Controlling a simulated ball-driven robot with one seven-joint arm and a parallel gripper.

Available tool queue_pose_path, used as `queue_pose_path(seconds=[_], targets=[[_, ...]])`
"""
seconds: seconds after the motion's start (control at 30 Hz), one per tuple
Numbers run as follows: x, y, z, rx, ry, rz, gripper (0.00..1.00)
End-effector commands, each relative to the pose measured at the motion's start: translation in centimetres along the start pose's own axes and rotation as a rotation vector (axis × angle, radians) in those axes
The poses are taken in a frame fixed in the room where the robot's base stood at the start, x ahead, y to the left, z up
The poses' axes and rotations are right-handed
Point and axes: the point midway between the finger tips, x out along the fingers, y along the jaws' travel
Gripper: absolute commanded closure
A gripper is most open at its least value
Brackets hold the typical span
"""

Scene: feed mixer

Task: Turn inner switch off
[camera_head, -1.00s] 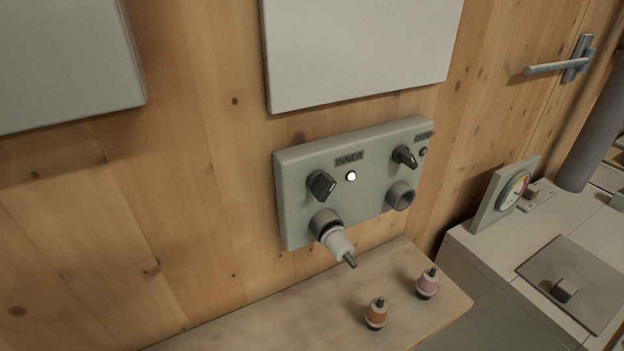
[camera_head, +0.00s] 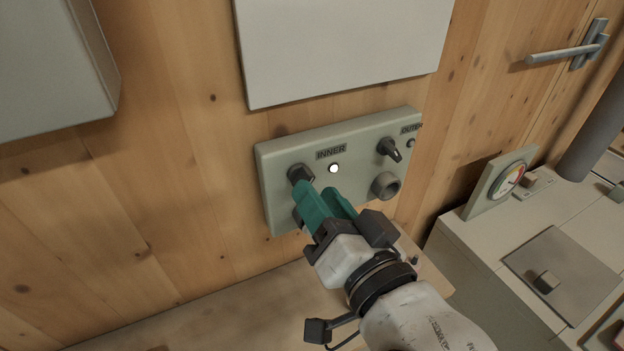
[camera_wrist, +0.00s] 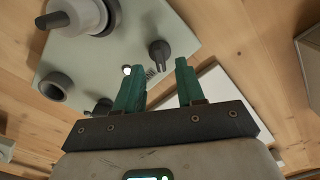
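The pale green control panel (camera_head: 352,157) is on the wooden wall. Its inner switch (camera_head: 299,174) is a dark knob left of a lit white lamp (camera_head: 334,168), under the INNER label. My gripper (camera_head: 322,197), with green fingers, is in front of the panel, just below and right of the inner switch. In the wrist view, the fingers (camera_wrist: 159,70) are open with a gap between them, and the inner switch (camera_wrist: 160,52) shows beyond the gap. I see no clear contact with it.
The outer switch (camera_head: 389,149) and an empty socket (camera_head: 385,186) are at the panel's right. A plug (camera_wrist: 82,14) sits in the inner socket, mostly hidden by my gripper in the head view. A wooden shelf (camera_head: 240,312) is below. A gauge (camera_head: 509,177) stands right.

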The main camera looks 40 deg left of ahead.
Motion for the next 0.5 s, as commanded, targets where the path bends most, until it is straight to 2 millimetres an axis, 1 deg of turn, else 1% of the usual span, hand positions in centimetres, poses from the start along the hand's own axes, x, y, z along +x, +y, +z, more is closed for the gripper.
queue_pose_path(seconds=[0.03, 0.1, 0.2, 0.33, 0.5], targets=[[0.8, -0.2, -0.1, 0.002, -0.001, -0.001, 0.62], [1.7, -0.1, -0.1, 0.001, -0.001, -0.001, 0.62], [2.5, 0.0, -0.1, 0.0, -0.001, 0.0, 0.62], [3.0, 0.0, 0.0, 0.0, 0.001, 0.001, 0.62], [3.1, 0.1, 0.0, 0.0, 0.0, 0.001, 0.62]])
